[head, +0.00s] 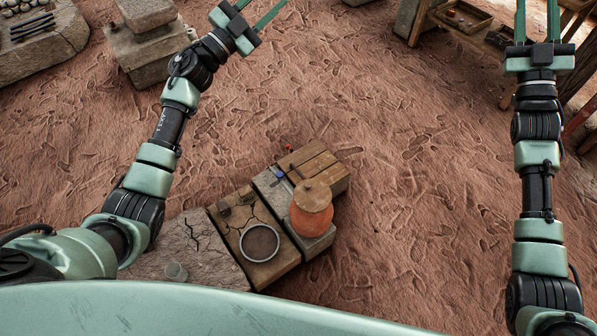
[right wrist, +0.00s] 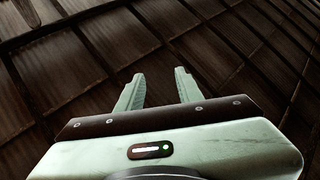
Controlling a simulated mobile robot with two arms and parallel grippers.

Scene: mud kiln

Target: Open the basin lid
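An orange clay pot (head: 311,220) stands on a grey block low in the middle of the head view, with a tan round lid (head: 313,195) resting on its top. To its left, a round basin with a pale rim (head: 259,259) is set in a brown cracked block; I cannot tell whether its dark brown middle is a cover or its inside. My left gripper (head: 250,8) is open and empty at the top, far from both. My right gripper (head: 537,22) is open and empty at the upper right; its spread fingers also show in the right wrist view (right wrist: 158,88).
Wooden planks (head: 318,162) lie behind the pot. Stone blocks (head: 148,45) stand at the upper left, a wooden rack (head: 458,18) at the upper right. Bare reddish ground (head: 400,150) lies between my arms.

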